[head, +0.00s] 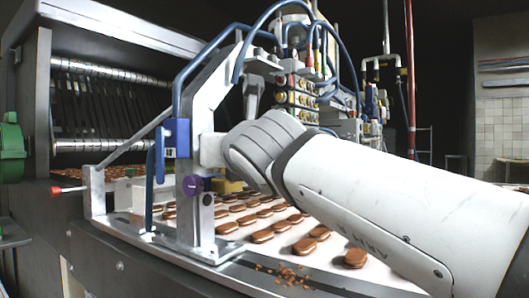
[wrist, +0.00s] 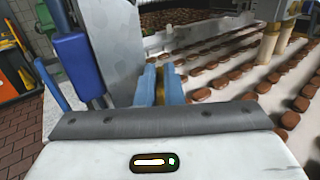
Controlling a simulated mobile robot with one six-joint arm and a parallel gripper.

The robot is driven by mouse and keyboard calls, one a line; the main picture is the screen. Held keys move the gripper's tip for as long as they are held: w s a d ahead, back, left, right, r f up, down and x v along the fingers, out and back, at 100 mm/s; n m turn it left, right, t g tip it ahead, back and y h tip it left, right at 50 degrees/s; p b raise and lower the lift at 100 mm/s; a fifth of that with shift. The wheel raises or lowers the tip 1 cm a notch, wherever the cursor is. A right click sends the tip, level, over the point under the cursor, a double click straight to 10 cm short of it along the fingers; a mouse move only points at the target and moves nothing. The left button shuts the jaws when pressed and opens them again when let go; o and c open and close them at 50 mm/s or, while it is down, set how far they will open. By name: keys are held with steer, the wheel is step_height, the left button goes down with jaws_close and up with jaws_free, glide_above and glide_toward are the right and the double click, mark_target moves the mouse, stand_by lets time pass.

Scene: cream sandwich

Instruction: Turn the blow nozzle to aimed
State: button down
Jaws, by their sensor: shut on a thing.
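My gripper shows in the wrist view (wrist: 160,82) as two blue fingers beside a grey metal upright (wrist: 112,40). The fingers are shut on a small yellow-brown piece, which I take to be the blow nozzle (wrist: 171,80). Most of it is hidden between the fingers, so I cannot read which way it points. In the head view my arm reaches in from the right to the metal frame at the belt's near end. The fingertips and the held piece are hidden there behind the wrist and frame.
A white belt (head: 285,252) carries rows of brown sandwich biscuits, with crumbs (head: 284,275) at its near edge. The frame carries a blue block (head: 177,137), blue hoses and a purple knob (head: 192,186). A valve block (head: 303,97) stands behind my wrist. A green part (head: 11,148) is at far left.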

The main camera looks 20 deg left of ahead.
steer(key=shift+f, duration=0.45)
steer(key=c, duration=1.5)
jaws_free()
steer(key=shift+s, duration=0.1)
steer(key=shift+o, duration=0.2)
steer(key=shift+r, duration=0.2)
steer(key=shift+d+r, duration=0.15)
